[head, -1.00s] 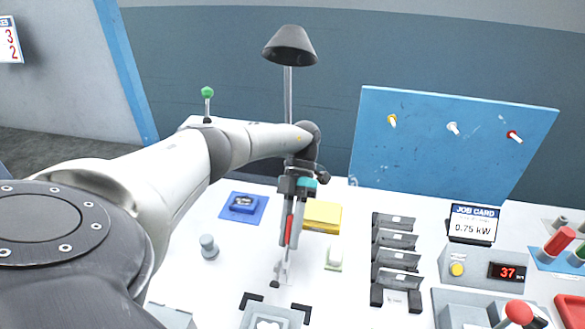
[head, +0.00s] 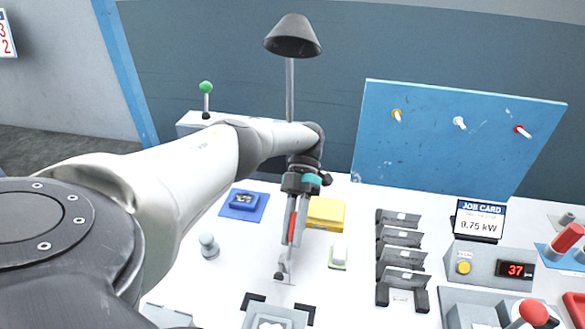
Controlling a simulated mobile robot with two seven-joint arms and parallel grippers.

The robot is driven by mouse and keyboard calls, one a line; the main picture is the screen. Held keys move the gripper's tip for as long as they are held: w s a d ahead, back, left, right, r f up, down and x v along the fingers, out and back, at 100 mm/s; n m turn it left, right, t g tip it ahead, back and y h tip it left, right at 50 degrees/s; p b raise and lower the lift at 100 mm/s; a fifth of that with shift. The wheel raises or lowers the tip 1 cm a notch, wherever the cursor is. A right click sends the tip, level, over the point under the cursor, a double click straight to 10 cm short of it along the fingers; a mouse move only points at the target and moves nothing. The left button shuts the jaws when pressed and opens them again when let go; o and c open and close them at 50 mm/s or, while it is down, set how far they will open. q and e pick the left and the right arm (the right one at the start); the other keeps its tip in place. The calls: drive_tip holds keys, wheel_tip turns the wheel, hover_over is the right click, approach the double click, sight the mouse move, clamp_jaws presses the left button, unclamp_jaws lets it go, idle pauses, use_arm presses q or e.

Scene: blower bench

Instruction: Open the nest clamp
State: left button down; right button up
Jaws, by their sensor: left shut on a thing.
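My left gripper (head: 291,238) points down at the middle of the bench, its fingers shut on the red handle (head: 292,229) of the nest clamp. The handle stands nearly upright between the fingers, and the fingers hide part of it. The clamp's small grey metal lower part (head: 284,270) shows just below the fingertips. The grey nest (head: 274,315) with black corner pieces lies in front of the clamp, cut by the bottom edge of the view. My right gripper is not in view.
A yellow box (head: 326,213) stands right behind the gripper, and a blue pad (head: 232,212) lies to the left. A grey knob (head: 208,246) stands at left. Black holders (head: 400,250) stand at right, near a control box (head: 488,264). A lamp (head: 292,36) rises behind.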

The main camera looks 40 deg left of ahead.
use_arm(q)
drive_tip(key=c, duration=0.8)
unclamp_jaws()
drive_tip(key=shift+o, duration=0.2)
